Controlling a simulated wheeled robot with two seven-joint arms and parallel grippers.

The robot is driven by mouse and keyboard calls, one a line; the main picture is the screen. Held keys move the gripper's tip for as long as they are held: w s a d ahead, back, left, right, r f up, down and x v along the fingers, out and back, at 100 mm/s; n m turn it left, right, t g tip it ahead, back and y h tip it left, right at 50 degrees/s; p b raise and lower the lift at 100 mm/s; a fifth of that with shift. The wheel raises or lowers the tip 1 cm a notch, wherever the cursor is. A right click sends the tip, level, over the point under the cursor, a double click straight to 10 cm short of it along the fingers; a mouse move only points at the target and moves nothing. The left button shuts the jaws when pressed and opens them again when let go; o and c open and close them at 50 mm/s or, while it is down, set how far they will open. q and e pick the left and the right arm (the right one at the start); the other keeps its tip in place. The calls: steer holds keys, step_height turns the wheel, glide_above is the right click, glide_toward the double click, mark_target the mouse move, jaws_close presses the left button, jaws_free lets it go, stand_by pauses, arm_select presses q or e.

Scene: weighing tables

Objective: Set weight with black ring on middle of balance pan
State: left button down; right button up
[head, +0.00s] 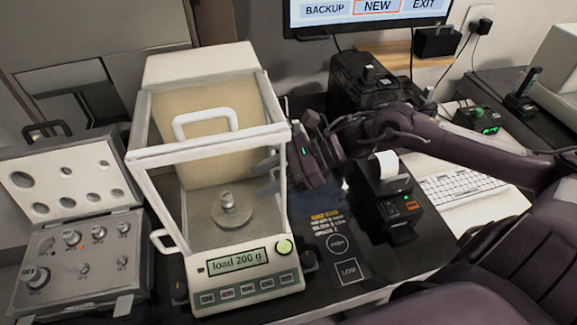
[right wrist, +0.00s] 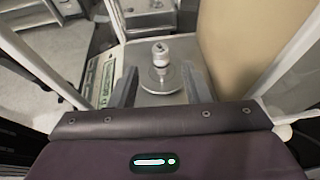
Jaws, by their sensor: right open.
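The pan is inside the glass-walled balance (head: 245,280), whose display reads "load 200 g". My right gripper (head: 268,177) reaches in at the balance's right side. In the right wrist view its open, empty fingers (right wrist: 159,80) point toward the weight, which is just beyond the tips and apart from them. My left gripper is not in view.
An open weight case (head: 75,255) with several silver weights stands left of the balance. A small printer (head: 388,190) and a keyboard (head: 465,190) stand to the right. The balance's frame and top handle (head: 206,121) surround the pan closely.

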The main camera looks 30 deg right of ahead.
steer(key=p+v, duration=0.3)
steer(key=v, duration=0.2)
steer(key=shift+r+p, duration=0.1)
steer(key=shift+p, duration=0.2)
stand_by(0.6)
